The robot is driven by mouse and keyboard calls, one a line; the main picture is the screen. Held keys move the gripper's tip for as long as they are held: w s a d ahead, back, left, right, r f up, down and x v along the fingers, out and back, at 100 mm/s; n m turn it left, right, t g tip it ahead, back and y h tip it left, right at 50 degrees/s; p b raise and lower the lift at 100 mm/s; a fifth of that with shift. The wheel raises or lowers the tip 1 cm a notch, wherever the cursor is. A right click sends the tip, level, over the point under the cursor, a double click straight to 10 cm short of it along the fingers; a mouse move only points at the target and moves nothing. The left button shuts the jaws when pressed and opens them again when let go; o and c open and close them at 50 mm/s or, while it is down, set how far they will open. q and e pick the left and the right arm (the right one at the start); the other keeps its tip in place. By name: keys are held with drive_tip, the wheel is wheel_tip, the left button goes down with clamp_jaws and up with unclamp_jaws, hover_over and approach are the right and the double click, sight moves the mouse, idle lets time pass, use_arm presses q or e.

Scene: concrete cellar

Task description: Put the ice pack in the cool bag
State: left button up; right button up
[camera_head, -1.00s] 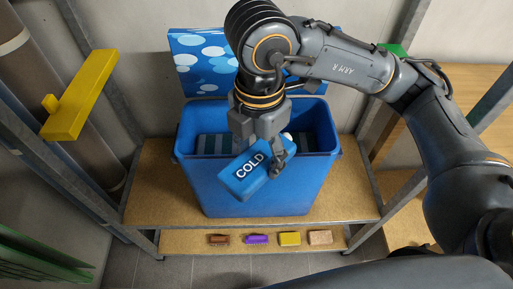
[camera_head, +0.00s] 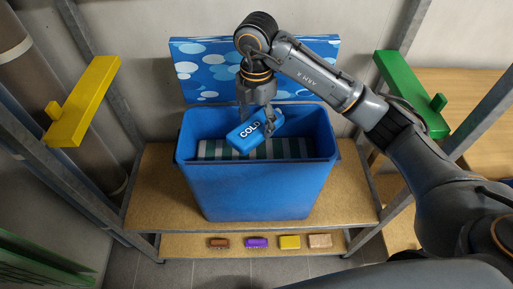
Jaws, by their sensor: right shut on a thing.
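The ice pack (camera_head: 243,136) is a blue block marked "COLD". My right gripper (camera_head: 261,122) is shut on it and holds it tilted over the opening of the cool bag. The cool bag (camera_head: 258,191) is a blue open-topped box standing on a wooden shelf. Its lid (camera_head: 205,68), blue with white and light-blue dots, stands open at the back. A striped grey-green and white thing (camera_head: 285,149) shows inside the bag. Whether the ice pack touches anything in the bag cannot be told. My left gripper is not in view.
The wooden shelf (camera_head: 152,197) has some free room on both sides of the bag. Several small blocks lie on a lower ledge (camera_head: 184,247) in front. A yellow piece (camera_head: 82,103) is on the left post and a green piece (camera_head: 409,92) on the right post.

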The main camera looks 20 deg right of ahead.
wheel_tip(320, 180, down, 11)
drive_tip(key=shift+r+p, duration=0.1)
drive_tip(key=shift+p, duration=0.45)
drive_tip(key=shift+f, duration=0.25)
drive_tip(key=o, duration=1.4)
drive_tip(key=shift+o, duration=0.2)
drive_tip(key=shift+r, duration=0.15)
wheel_tip(320, 180, up, 12)
drive_tip(key=shift+r+b, duration=0.1)
drive_tip(key=shift+b, duration=0.35)
